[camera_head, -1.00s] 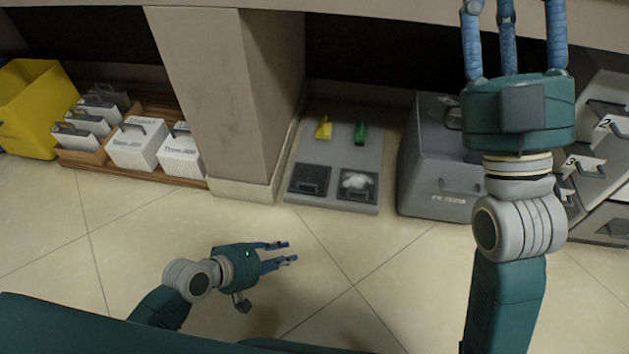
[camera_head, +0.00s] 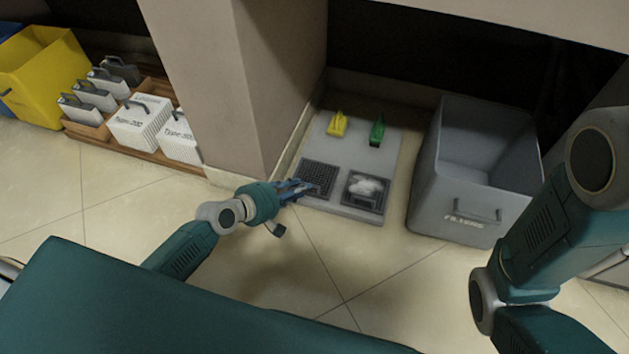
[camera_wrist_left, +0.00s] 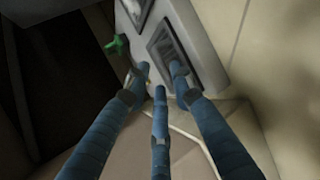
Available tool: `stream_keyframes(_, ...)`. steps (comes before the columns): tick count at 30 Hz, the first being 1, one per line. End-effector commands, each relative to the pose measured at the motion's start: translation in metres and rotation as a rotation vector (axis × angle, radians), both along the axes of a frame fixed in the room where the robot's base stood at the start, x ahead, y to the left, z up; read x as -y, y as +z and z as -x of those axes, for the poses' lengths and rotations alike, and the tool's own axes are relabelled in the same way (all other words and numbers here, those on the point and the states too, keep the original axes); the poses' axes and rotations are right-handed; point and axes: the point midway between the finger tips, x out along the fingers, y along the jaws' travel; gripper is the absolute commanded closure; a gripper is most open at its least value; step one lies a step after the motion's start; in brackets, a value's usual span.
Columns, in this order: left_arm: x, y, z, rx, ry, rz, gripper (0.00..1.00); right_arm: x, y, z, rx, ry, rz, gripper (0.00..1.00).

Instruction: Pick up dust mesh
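Two dark square meshes lie side by side on a pale grey board on the floor. The right mesh (camera_head: 365,191) has white, fluffy, dust-like matter on it. The left mesh (camera_head: 317,177) is plain dark, with a handle-like bar. My left gripper (camera_head: 304,188) is at the near-left edge of the left mesh, its fingers partly covering that corner. In the left wrist view its three fingers (camera_wrist_left: 160,75) are apart with nothing between them, in front of a framed mesh (camera_wrist_left: 175,50). Contact cannot be told. My right arm shows at the right, but its gripper is out of view.
A yellow tool (camera_head: 337,125) and a green tool (camera_head: 377,131) stand on the board's far half. A grey filters bin (camera_head: 465,207) is to its right, a beige pillar (camera_head: 265,80) to its left. White boxes (camera_head: 140,124) and a yellow bin (camera_head: 45,75) are farther left. Floor in front is clear.

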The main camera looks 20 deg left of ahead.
Motion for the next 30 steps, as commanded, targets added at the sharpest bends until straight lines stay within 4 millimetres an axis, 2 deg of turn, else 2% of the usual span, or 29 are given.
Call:
stream_keyframes(1,0.003,-0.009,-0.006,0.002,0.0,0.001,0.76,0.0,-0.011,0.003,0.008,0.0,0.0,0.65)
stream_keyframes(7,0.012,-0.022,-0.026,0.002,0.0,0.001,0.76,0.0,-0.035,0.003,0.008,0.0,0.0,0.65)
stream_keyframes(11,0.016,-0.025,-0.034,0.0,-0.001,-0.001,0.76,0.0,-0.04,0.003,0.009,0.0,0.001,0.65)
stream_keyframes(18,0.016,-0.024,-0.034,-0.001,-0.001,-0.001,0.76,0.0,-0.038,0.004,0.009,0.0,0.001,0.65)
stream_keyframes(22,0.016,-0.023,-0.034,-0.001,-0.001,-0.001,1.0,0.0,-0.038,0.004,0.009,0.0,0.001,0.65)
stream_keyframes(30,0.016,-0.023,-0.034,-0.001,-0.001,-0.001,1.0,0.0,-0.038,0.004,0.009,0.0,0.001,0.65)
